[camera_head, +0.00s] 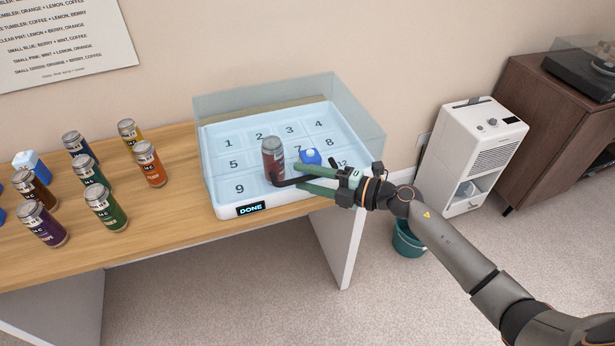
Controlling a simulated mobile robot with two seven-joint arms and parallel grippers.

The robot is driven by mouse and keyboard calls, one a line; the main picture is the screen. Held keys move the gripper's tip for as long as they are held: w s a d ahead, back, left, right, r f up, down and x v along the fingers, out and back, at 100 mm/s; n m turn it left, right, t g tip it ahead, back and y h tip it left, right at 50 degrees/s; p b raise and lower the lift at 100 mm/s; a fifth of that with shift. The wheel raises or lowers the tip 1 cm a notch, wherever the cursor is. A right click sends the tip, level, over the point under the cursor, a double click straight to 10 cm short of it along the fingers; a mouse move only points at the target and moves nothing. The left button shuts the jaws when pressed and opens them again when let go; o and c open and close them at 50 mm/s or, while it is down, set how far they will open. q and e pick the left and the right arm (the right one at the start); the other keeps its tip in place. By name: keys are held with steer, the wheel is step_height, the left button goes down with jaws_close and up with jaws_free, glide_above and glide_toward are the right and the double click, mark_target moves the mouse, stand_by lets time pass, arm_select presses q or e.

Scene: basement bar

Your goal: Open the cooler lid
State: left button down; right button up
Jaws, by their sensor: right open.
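No cooler with a lid can be clearly made out in the head view. A white tray (222,205) with numbered cells stands on the wooden table, with clear panels (270,97) around its back and sides and a lit "DONE" display (251,208) at its front. A reddish-brown can (272,155) stands upright in the tray. My right gripper (285,175) reaches in from the right, low over the tray. It is open, with its fingertips at the can's lower right side; whether they touch it I cannot tell. My left gripper is not in view.
Several upright cans, including an orange one (150,164) and a green one (105,208), stand on the table (180,200) at left. A blue object (310,156) lies in the tray behind my gripper. A white appliance (475,150) and a teal bin (408,240) stand on the floor at right.

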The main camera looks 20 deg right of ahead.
steer(key=shift+c, duration=0.4)
jaws_close()
stand_by(0.9)
